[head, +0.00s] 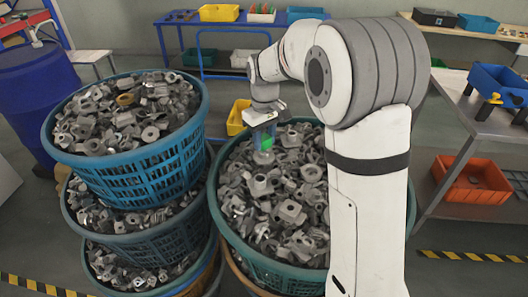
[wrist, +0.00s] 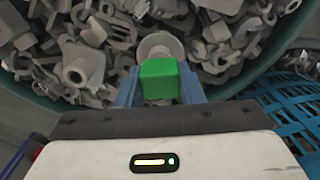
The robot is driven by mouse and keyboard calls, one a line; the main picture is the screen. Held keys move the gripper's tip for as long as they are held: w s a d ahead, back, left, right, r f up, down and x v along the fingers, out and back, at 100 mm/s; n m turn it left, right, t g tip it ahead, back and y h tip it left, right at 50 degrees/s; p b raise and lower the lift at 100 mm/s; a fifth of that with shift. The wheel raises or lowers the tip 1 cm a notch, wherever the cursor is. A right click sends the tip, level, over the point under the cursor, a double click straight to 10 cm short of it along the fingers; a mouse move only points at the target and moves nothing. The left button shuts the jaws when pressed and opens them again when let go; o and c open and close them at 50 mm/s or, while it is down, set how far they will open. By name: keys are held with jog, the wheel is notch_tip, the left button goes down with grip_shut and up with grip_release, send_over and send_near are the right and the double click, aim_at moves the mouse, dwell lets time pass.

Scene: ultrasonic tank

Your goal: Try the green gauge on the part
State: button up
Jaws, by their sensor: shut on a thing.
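My gripper (head: 264,138) is shut on the green gauge (head: 266,142), above the right-hand teal basket (head: 221,209) of grey metal parts. In the wrist view the green gauge (wrist: 159,82) is a green block between the two blue fingers. A round grey disc (wrist: 161,47) shows just beyond the green block; I cannot tell whether it belongs to the gauge or is a part in the basket. Many loose grey parts (wrist: 82,66) lie in the basket below. Which one is the part for the gauge is not clear.
Stacked blue baskets (head: 150,170) of metal parts stand at the left, close to my gripper's basket. A yellow bin (head: 237,117) is behind. A table (head: 455,100) with a blue bin (head: 498,82) and an orange bin (head: 470,182) below is at the right.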

jog(key=shift+r+p, duration=1.05)
jog(key=shift+r, duration=0.45)
jog(key=shift+r+p, duration=1.5)
jog(key=shift+r, duration=0.55)
